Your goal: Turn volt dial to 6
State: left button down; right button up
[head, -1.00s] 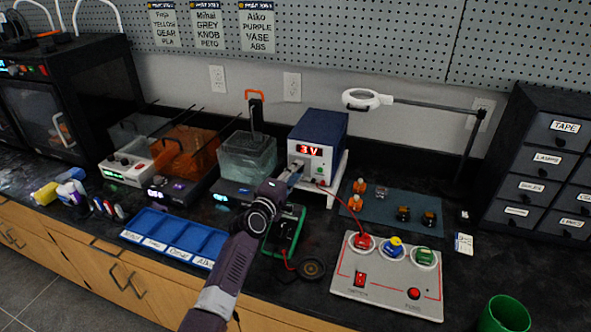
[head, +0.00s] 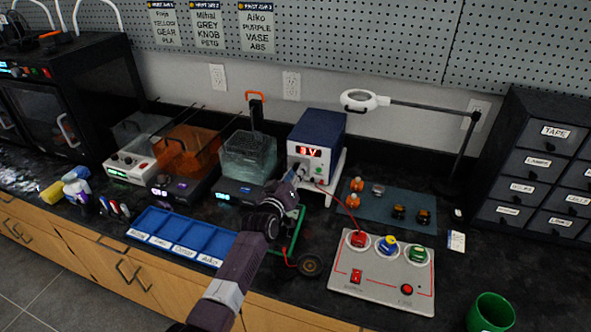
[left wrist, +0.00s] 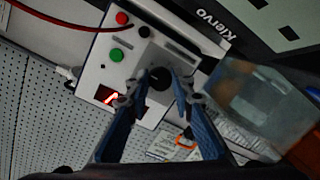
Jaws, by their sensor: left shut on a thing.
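The power supply (head: 318,136) is a blue box with a white front, standing at the back middle of the counter. Its red display (head: 308,152) seems to read 3 V, though the digit is blurred. In the left wrist view the display (left wrist: 108,96) is partly cut off by a finger. My left gripper (head: 298,172) is at the lower front of the supply. In the left wrist view its fingertips (left wrist: 162,84) are on either side of the dial, shut on it. My right gripper is not in view.
A clear-walled bath (head: 248,158) stands just left of the supply. A blue divided tray (head: 180,236) lies at the front edge. A red cable (head: 330,196) runs from the supply. A grey switch panel (head: 385,275) and a green cup (head: 490,312) are at the right.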

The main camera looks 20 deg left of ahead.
pick_arm(q)
jog(key=shift+f+m+y, duration=0.1)
jog(key=shift+m+y, duration=0.3)
jog(key=shift+m, duration=2.1)
jog(key=c, duration=1.7)
grip_release()
jog(key=shift+o, duration=0.2)
jog(key=s, duration=0.4)
jog(key=s+r, duration=0.1)
jog(key=s, duration=0.7)
jog(key=shift+d+r, duration=0.2)
jog(key=shift+f, duration=0.1)
